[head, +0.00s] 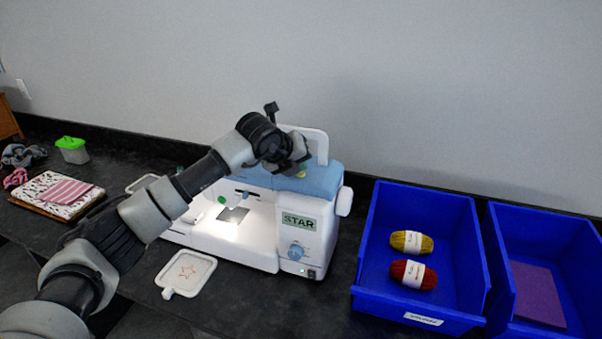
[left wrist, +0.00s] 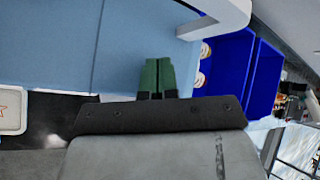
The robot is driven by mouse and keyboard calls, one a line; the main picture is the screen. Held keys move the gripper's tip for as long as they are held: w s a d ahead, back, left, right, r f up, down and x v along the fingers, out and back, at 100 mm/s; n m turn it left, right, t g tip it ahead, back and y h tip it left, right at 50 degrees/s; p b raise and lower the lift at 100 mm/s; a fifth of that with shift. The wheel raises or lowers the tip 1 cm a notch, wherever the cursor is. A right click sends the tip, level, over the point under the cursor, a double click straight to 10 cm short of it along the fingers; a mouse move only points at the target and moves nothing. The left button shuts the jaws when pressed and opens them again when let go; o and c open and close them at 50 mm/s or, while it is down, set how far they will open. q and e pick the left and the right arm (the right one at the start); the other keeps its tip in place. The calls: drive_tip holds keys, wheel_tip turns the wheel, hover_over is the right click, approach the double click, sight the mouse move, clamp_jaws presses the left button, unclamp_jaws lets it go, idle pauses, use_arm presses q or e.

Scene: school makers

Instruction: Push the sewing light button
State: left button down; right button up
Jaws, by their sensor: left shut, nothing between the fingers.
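The white and blue sewing machine (head: 262,234) stands on the dark counter with a "STAR" label and a blue dial (head: 297,252) on its front right. A small dark switch-like part (head: 312,273) is low on its right front. A green spot (head: 222,200) shows at its left end. The work area under its arm is brightly lit. I cannot tell which part is the light button. My left gripper (head: 301,174) is over the blue top, its fingers shut and empty; contact cannot be judged. Its green fingertips (left wrist: 157,76) show in the left wrist view against the blue surface. My right gripper is not in view.
A blue bin (head: 372,255) with yellow and red yarn is to the right, beside another bin (head: 499,262) holding a purple item. An embroidery hoop (head: 166,292) lies in front of the machine. Folded fabric (head: 62,190) and a green-lidded container (head: 72,150) are at left.

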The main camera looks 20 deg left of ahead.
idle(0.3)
use_arm(q)
drive_tip(key=shift+r, duration=0.5)
drive_tip(key=shift+r+p, duration=1.15)
drive_tip(key=shift+r, duration=1.85)
